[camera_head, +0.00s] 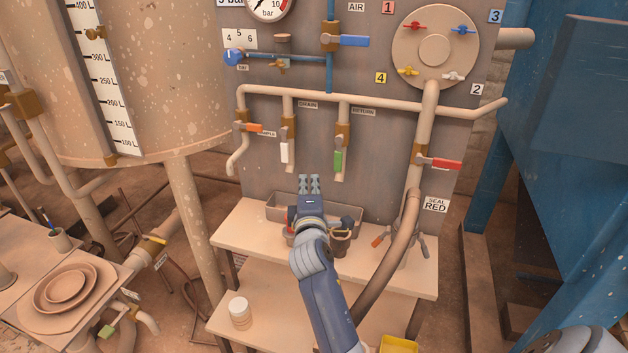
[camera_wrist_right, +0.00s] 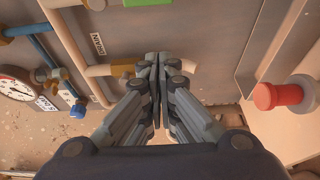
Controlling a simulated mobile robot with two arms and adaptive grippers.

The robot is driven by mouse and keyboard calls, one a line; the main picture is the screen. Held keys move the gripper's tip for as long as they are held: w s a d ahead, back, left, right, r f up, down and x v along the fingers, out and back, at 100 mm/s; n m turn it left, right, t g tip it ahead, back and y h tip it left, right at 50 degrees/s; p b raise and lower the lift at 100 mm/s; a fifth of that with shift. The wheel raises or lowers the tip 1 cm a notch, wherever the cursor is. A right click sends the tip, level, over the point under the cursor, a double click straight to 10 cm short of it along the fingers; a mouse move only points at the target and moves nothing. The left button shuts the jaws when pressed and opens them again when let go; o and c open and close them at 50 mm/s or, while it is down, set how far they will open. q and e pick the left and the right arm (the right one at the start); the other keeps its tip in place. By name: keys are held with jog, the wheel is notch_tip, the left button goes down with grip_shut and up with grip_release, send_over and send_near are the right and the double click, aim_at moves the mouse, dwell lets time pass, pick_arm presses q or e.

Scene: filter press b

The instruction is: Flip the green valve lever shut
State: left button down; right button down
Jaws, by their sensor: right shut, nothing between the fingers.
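The green valve lever (camera_head: 338,160) hangs down along its short vertical pipe, under a brass valve body on the panel, right of the white lever. In the right wrist view a piece of the green lever (camera_wrist_right: 148,3) shows at the top edge, cut off by the frame. My right gripper (camera_head: 309,185) is shut and empty, below and left of the green lever in the head view and apart from it. Its closed fingers (camera_wrist_right: 157,60) fill the middle of the wrist view. My left gripper is not in view.
The white lever (camera_head: 284,152) hangs left of the green one; an orange lever (camera_head: 250,127) and a red lever (camera_head: 444,163) stick out sideways. A grey tray (camera_head: 284,207) and a dark cup (camera_head: 341,243) stand on the bench below. Another green handle (camera_head: 106,331) is at lower left.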

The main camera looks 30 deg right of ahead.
aim_at(338, 156)
jog(key=w+d+p, duration=0.3)
jog(key=w+d, duration=0.1)
jog(key=d, duration=0.2)
jog(key=shift+d, duration=0.4)
dwell(0.3)
